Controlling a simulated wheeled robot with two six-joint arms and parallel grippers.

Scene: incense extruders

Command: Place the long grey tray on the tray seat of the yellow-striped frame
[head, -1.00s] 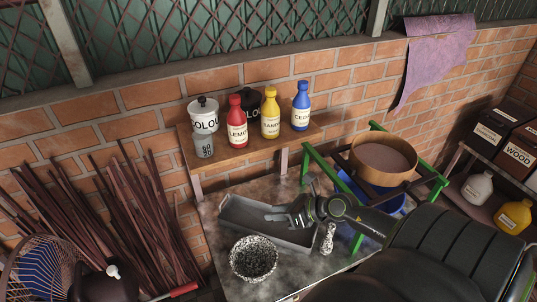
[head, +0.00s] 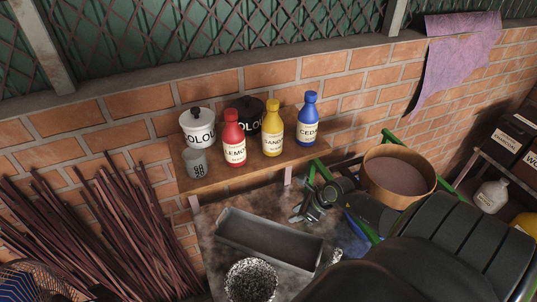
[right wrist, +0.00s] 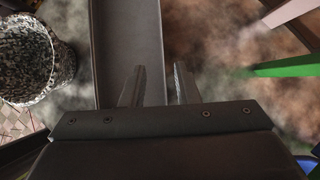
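The long grey tray (head: 232,246) lies on the worktop in the head view, open side up. It also shows in the right wrist view (right wrist: 126,40), running up the picture ahead of my fingers. My right gripper (head: 304,212) is beside the tray's far right end in the head view, apparently above the worktop. In the right wrist view its two fingers (right wrist: 160,67) are apart, with the tray's right wall line between them, and they hold nothing. Whether they touch the tray cannot be told. I see no yellow-striped frame. My left gripper is not in view.
A speckled bowl (head: 251,281) stands close in front of the tray. A green frame (head: 311,172) with a round sieve (head: 397,178) stands to the right. A wooden shelf (head: 205,182) with bottles and pots is behind. Incense sticks (head: 125,235) lean at left.

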